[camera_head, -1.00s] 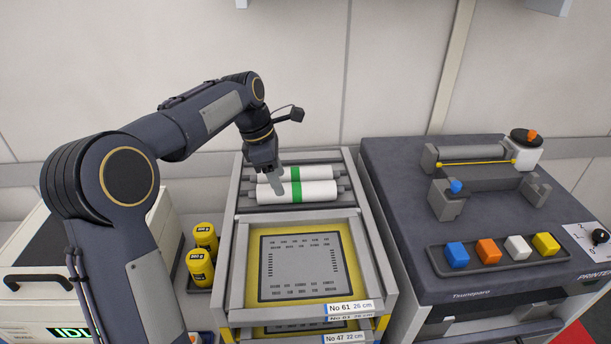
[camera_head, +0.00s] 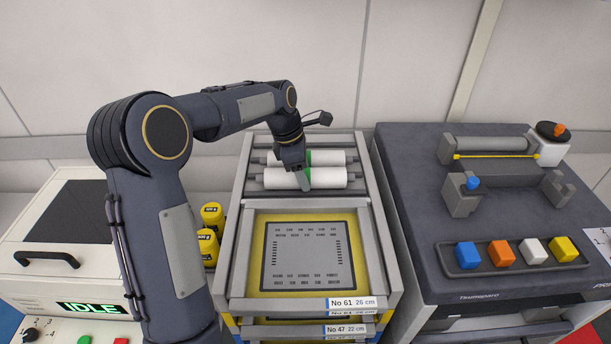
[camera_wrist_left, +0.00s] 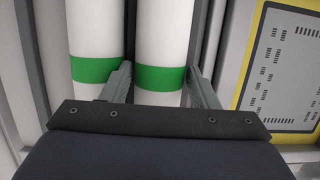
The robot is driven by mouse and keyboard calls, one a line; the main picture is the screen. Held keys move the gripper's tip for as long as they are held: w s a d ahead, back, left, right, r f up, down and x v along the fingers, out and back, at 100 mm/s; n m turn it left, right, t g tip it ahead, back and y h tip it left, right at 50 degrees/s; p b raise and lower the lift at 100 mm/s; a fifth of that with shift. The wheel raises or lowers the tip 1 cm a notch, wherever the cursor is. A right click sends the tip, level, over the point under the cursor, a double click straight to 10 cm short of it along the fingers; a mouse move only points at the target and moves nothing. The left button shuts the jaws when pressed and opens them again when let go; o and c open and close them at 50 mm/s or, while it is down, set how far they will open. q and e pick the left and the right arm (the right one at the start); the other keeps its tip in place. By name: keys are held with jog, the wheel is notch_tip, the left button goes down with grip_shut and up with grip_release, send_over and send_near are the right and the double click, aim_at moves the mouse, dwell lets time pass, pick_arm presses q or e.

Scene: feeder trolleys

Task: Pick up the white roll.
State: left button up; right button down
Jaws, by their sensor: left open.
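Two white rolls with green bands lie side by side across the rear of the middle trolley. The front white roll (camera_head: 333,178) and the back white roll (camera_head: 334,157) look alike, and both show in the left wrist view, the front one (camera_wrist_left: 158,35) and the back one (camera_wrist_left: 95,30). My left gripper (camera_head: 303,182) is at the front roll's green band, hiding part of it. In the left wrist view its open fingers (camera_wrist_left: 162,85) stand on either side of the front roll, one in the gap between the rolls. My right gripper is not in view.
A framed yellow-edged stencil (camera_head: 250,285) lies in front of the rolls. Yellow jars (camera_head: 208,247) stand left of the trolley. A dark printer bench (camera_head: 425,190) with a tray of coloured blocks (camera_head: 447,262) stands at right, a white IDLE machine (camera_head: 95,270) at left.

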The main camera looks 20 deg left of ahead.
pick_arm(q)
jog(key=shift+f, duration=0.15)
jog(key=c, duration=0.7)
